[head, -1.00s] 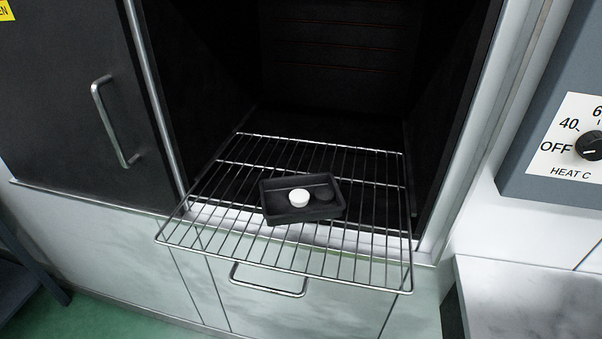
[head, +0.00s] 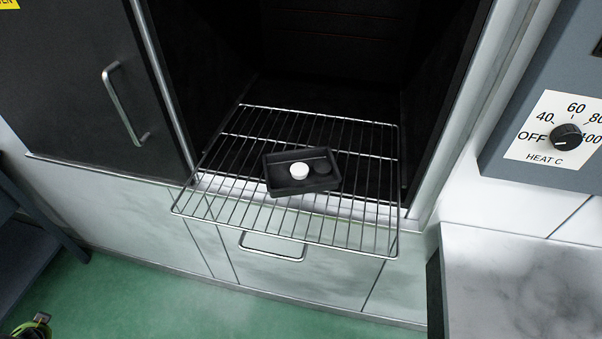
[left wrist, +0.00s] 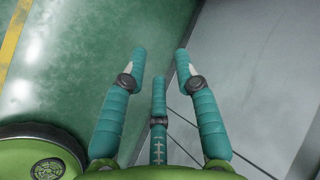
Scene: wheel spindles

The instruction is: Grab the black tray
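The black tray (head: 283,188) is a small shallow rectangular box in the head view. It lies slightly askew on the pulled-out wire rack (head: 222,213) in front of the open oven. A white round piece (head: 299,171) and a dark round piece (head: 321,167) are in it. My left gripper (left wrist: 160,62) has teal fingers spread apart in the left wrist view, with nothing between them. It points at the floor and a pale panel, away from the tray, which that view does not show. My right gripper is in neither view.
The dark oven cavity (head: 330,62) is behind the rack. A closed dark door with a handle (head: 125,104) stands left. A heat dial (head: 566,136) is on the right, above a marble-like counter (head: 520,285). Green floor (head: 170,295) is open at the lower left.

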